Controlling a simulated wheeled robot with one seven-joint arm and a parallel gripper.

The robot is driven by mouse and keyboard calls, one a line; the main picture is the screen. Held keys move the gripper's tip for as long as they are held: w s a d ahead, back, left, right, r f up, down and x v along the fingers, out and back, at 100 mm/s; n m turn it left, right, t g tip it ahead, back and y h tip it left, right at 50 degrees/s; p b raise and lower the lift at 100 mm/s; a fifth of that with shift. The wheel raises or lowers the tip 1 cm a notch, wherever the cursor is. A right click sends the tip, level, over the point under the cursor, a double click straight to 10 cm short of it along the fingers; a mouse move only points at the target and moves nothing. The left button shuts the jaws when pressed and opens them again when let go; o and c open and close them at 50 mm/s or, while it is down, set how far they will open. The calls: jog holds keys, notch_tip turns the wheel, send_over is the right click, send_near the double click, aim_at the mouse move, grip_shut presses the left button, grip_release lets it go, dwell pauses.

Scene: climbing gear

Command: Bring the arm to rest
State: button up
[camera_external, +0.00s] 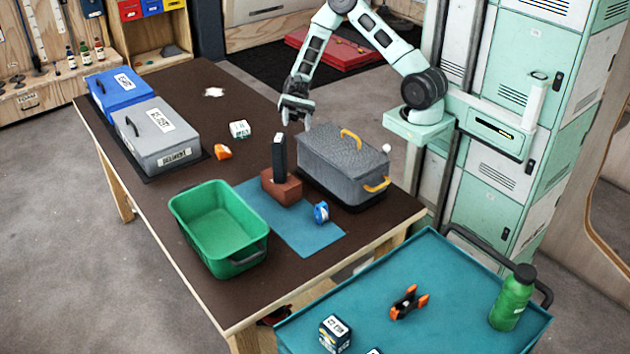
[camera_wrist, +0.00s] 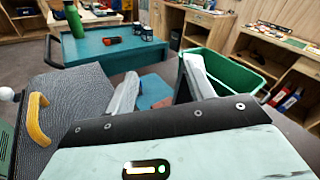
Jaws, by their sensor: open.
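My gripper (camera_external: 296,112) hangs from my arm over the table (camera_external: 216,100), just behind the left end of a grey lidded box (camera_external: 342,160) with yellow handles. A black upright piece (camera_external: 279,158) stands in a red-brown block (camera_external: 281,187) just in front of my gripper. The grey box with its yellow handle (camera_wrist: 38,120) also shows at the left of the wrist view.
A green bin (camera_external: 218,225), a blue mat (camera_external: 290,220) and a blue tape roll (camera_external: 321,212) lie at the table's front. Grey (camera_external: 158,135) and blue (camera_external: 118,90) boxes stand at left. A teal cart (camera_external: 450,275) holds a green bottle (camera_external: 512,298) and an orange clamp (camera_external: 408,302).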

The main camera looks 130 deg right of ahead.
jog(key=s+a+n+g+h, duration=0.1)
jog(key=a+n+g, duration=0.3)
jog(key=a, duration=0.4)
jog(key=s+a+f+n+g+h+b, duration=0.1)
jog(key=a+n+g, duration=0.3)
jog(key=a, duration=0.4)
jog(key=s+a+n+g+h+b, duration=0.1)
jog(key=a+n+g, duration=0.3)
jog(key=a, duration=0.4)
jog(key=shift+s+a+f+g+h, duration=0.25)
jog(key=shift+s+g+h, duration=0.25)
jog(key=shift+h, duration=0.2)
jog(key=s+a+r+n+t+h+b, duration=0.1)
jog(key=s+a+n+t+h, duration=0.1)
jog(key=s+a+n+h, duration=0.7)
jog(key=s+a+n, duration=0.4)
jog(key=s+n, duration=0.1)
jog(key=n, duration=0.3)
jog(key=shift+s+a+t+b, duration=0.15)
jog(key=shift+s+t+b, duration=0.2)
jog(key=shift+s+t, duration=0.05)
